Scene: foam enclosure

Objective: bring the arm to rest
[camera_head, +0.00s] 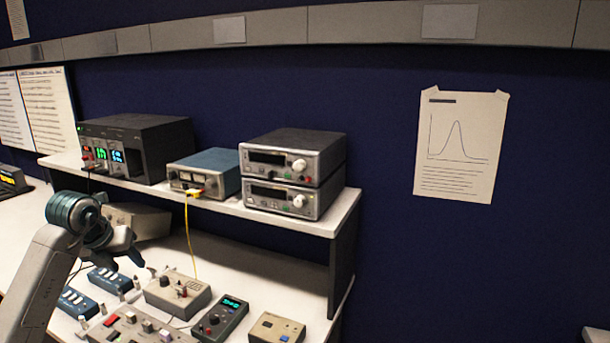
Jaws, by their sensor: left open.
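My left arm (50,275) comes in from the lower left of the head view. It is raised over the left part of the white bench. My left gripper (143,266) is at the end of the dark wrist, open, with nothing seen between its fingers. It appears in front of the bench devices, just left of a beige box with knobs (178,296). I cannot tell whether it touches anything. My right gripper is not in view.
A white shelf (338,215) carries a black power unit (137,147), a blue-grey instrument (204,173) and two stacked grey instruments (291,171). A yellow cable (188,240) hangs down. Blue boxes (109,280) and a dark handheld meter (221,318) lie on the bench (262,282).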

